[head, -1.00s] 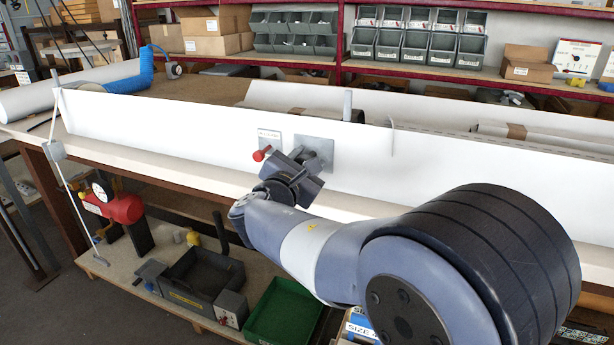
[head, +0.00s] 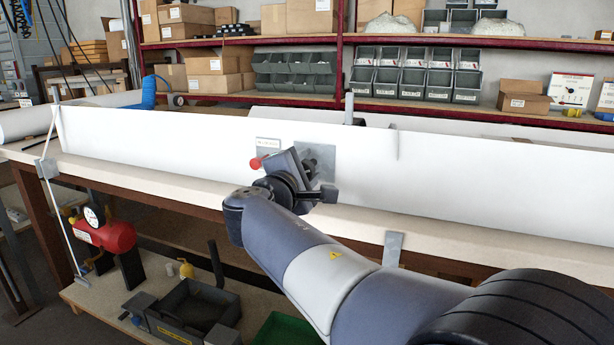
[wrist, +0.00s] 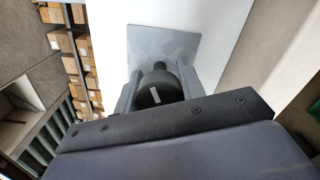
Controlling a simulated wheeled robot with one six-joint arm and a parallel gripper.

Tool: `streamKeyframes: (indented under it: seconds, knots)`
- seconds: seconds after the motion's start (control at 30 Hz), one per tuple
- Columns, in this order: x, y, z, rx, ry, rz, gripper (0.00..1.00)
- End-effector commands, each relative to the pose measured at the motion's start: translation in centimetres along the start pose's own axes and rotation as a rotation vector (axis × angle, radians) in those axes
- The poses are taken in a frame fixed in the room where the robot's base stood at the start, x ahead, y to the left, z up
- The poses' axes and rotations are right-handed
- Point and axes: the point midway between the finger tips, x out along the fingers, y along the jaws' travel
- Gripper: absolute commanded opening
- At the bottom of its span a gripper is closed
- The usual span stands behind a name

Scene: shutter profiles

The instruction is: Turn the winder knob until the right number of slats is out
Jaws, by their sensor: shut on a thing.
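The winder knob (wrist: 157,88) is round and black with a pale mark on its face, and sits in front of a square grey plate (wrist: 165,45). In the wrist view my gripper (wrist: 157,92) has one grey finger on each side of it and is shut on it. In the head view my gripper (head: 308,170) is at the grey plate (head: 327,160) on the long white panel (head: 190,145), and it mostly hides the knob. A red-tipped lever (head: 256,163) is just left of my gripper, below a small label plate (head: 268,142). I cannot make out any separate slats.
The white panel stands along a pale bench (head: 130,175). Shelves with boxes and grey bins (head: 296,72) are behind. A red gauge unit (head: 105,232) and a black tray (head: 195,308) are below.

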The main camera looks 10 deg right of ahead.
Motion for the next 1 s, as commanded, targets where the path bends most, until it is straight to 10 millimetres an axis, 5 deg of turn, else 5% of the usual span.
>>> streamKeyframes:
  seconds: [0.5,0.53,0.77,1.0]
  knots:
    - [0.00,-0.06,-0.01,0.019,0.000,-0.002,0.15]
    - [0.00,-0.06,-0.01,0.019,0.000,-0.002,0.39]
    - [0.00,-0.04,-0.01,0.018,0.000,-0.001,0.58]
    - [-0.05,-0.01,-0.01,0.018,0.000,0.000,0.59]
